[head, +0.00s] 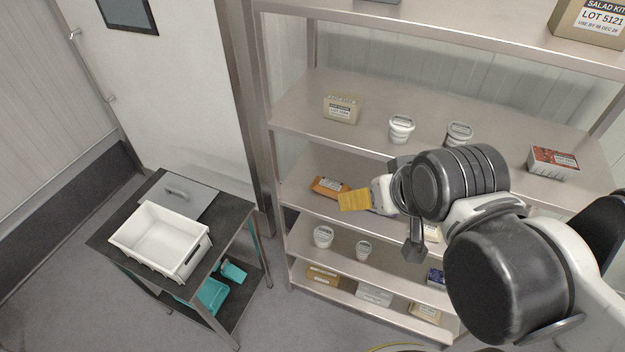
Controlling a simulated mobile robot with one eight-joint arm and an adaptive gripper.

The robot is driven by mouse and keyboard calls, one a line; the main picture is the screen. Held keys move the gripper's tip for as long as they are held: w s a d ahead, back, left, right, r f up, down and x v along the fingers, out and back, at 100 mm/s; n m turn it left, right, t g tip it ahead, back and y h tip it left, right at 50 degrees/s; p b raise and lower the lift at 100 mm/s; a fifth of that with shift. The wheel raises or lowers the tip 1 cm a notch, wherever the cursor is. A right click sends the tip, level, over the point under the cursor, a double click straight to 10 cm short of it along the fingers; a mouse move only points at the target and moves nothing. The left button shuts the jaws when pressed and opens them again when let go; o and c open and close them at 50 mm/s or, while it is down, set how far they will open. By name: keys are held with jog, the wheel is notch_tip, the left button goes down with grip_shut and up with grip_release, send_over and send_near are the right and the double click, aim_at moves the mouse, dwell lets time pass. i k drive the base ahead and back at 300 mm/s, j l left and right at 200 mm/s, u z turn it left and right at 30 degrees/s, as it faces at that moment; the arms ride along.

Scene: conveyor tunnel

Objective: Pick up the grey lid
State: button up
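The grey lid (180,195) lies flat on the dark top of a small cart, at the left of the head view. It has a raised handle in its middle. A white open bin (162,238) stands in front of it and hides part of its near edge. My gripper (358,200) is well to the right of the lid, in front of the shelves. A yellow ribbed piece shows at its end; I cannot tell whether it is a finger pad or something held. The finger opening is not clear from this angle.
The cart (238,212) has teal containers (212,295) on its lower shelf. A metal shelving unit (300,125) holds tubs and boxes behind my arm. A white door (180,90) stands behind the cart. Floor shows clear at the cart's left.

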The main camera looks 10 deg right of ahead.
aim_at(189, 198)
jog(key=i+j+z, duration=0.1)
jog(key=i+j, duration=0.6)
jog(key=i+j+z, duration=0.1)
jog(key=i+j, duration=0.55)
jog(key=j, duration=0.1)
